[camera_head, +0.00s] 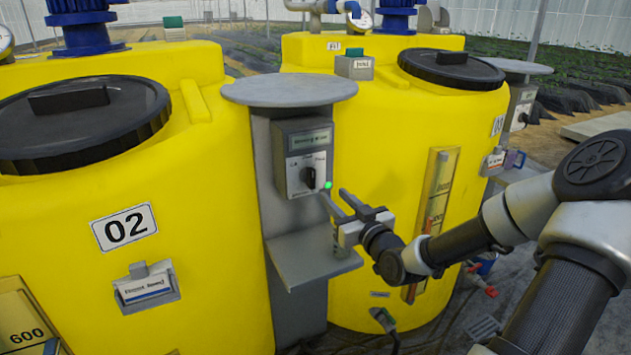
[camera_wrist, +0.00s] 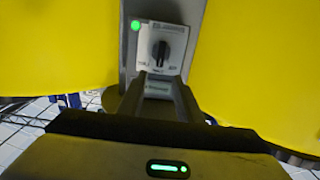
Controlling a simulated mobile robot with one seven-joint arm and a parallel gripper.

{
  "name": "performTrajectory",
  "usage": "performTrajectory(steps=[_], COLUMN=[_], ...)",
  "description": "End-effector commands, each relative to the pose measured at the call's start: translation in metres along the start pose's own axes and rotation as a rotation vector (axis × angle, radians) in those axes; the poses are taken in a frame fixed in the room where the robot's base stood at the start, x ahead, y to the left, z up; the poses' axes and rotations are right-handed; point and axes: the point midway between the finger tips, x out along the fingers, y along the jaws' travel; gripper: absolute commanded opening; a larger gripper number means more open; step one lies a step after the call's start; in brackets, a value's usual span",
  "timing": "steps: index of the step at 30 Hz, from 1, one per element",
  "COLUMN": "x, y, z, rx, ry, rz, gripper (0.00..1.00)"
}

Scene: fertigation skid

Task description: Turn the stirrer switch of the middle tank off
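The yellow tank marked 02 (camera_head: 180,240) fills the left of the head view. Right of it, a grey switch box (camera_head: 300,140) hangs on a grey post. Its black rotary knob (camera_head: 309,178) stands roughly upright; a green lamp (camera_head: 328,184) beside it is lit. The wrist view shows the knob (camera_wrist: 160,53) and the lit lamp (camera_wrist: 135,25) on the box's pale plate. My gripper (camera_head: 335,198) is just in front of and below the knob, its fingers apart and empty. In the wrist view the fingers (camera_wrist: 163,84) point toward the knob, apart from it.
A grey shelf (camera_head: 312,258) juts out below my gripper. A round grey plate (camera_head: 289,89) tops the post. The yellow tank marked 03 (camera_head: 385,130) stands close on the right, with a level gauge (camera_head: 438,190). Another switch box (camera_head: 520,106) is beyond it.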

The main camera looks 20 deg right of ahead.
Motion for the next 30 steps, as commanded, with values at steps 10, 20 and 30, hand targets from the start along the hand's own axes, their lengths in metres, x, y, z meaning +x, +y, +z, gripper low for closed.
performTrajectory(steps=[10, 20, 30], x=[0.078, 0.12, 0.124], y=[-0.001, -0.001, 0.0], z=[0.001, 0.001, 0.001], rx=[0.002, 0.002, 0.001], ry=[0.001, -0.001, -0.002], rz=[-0.002, -0.001, 0.0], gripper=[0.32, 0.32, 0.32])
